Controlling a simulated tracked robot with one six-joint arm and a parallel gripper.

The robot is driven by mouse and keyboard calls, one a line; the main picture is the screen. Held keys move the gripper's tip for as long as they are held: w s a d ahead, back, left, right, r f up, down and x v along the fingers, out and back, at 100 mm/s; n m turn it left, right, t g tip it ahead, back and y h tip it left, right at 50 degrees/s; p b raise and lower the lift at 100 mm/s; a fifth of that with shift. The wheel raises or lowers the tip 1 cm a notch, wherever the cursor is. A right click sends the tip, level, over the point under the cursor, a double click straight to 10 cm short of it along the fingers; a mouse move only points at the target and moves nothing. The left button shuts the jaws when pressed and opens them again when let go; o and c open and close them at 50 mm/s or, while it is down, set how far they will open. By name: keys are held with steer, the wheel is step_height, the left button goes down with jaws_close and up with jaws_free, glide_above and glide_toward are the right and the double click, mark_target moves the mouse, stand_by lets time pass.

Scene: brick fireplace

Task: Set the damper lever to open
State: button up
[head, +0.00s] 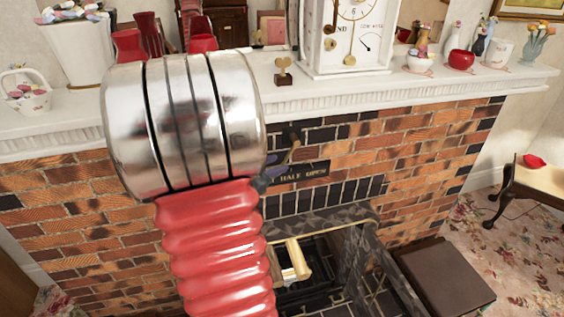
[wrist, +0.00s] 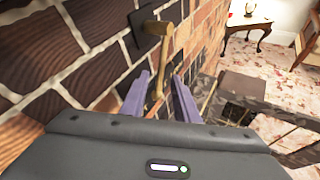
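The damper lever (wrist: 156,85) is a brass-coloured bar with a thick upper end, set on a dark plate on the brick wall. It also shows in the head view (head: 294,153), slanting down and left from a dark mount. Below it is a dark label plate (head: 308,173) reading HALF and OPEN; its left part is hidden by my arm. My gripper (wrist: 160,76) is open, with one purple finger on each side of the lever in the wrist view. I cannot tell whether either finger touches it. In the head view my gripper (head: 268,179) is small and partly hidden.
The stone-edged firebox (head: 345,218) opens below. A dark box (head: 445,275) stands at right, with a side table (head: 530,180) beyond it.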

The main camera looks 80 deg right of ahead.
mark_target(283, 163)
steer(key=shift+x, duration=2.4)
steer(key=shift+w, duration=0.1)
steer(key=shift+c, duration=0.3)
jaws_close()
